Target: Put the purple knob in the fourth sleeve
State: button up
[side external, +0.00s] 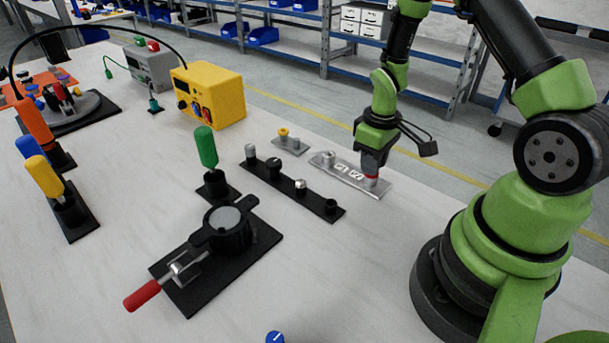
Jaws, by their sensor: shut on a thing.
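My gripper (372,176) points down at the right end of a silver plate (350,174). It is shut on a small piece with a red band (371,181), mostly hidden by the fingers. Whether this piece stands in the plate or just above it I cannot tell. A black strip (317,201) lies to the left of the plate. It carries a row of short posts, some with grey or silver tops, and a dark sleeve (331,208) at its near right end. I cannot make out a purple knob for certain. A small purple item (63,74) shows on the far left mat.
A black clamp fixture (230,230) with a red handle (141,295) stands front left. Upright green (206,147), yellow (44,176) and orange (34,122) handles stand left. A yellow box (208,97) is behind. A blue knob (275,338) is at the bottom edge. The front table is mostly clear.

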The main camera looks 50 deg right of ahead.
jog(key=shift+r, duration=3)
jog(key=a+n, duration=0.1)
jog(key=a, duration=0.2)
jog(key=w+a+n, duration=0.1)
jog(key=a, duration=0.3)
jog(key=a+f+n, duration=0.1)
jog(key=a, duration=0.3)
jog(key=shift+w+n, duration=0.3)
jog(key=shift+n, duration=0.1)
jog(key=shift+a+f, duration=0.15)
jog(key=shift+f, duration=0.8)
jog(key=shift+a+f, duration=0.2)
jog(key=shift+f, duration=0.8)
jog(key=shift+a+f, duration=0.15)
jog(key=shift+f, duration=0.8)
jog(key=shift+f, duration=0.1)
jog(key=o, duration=0.4)
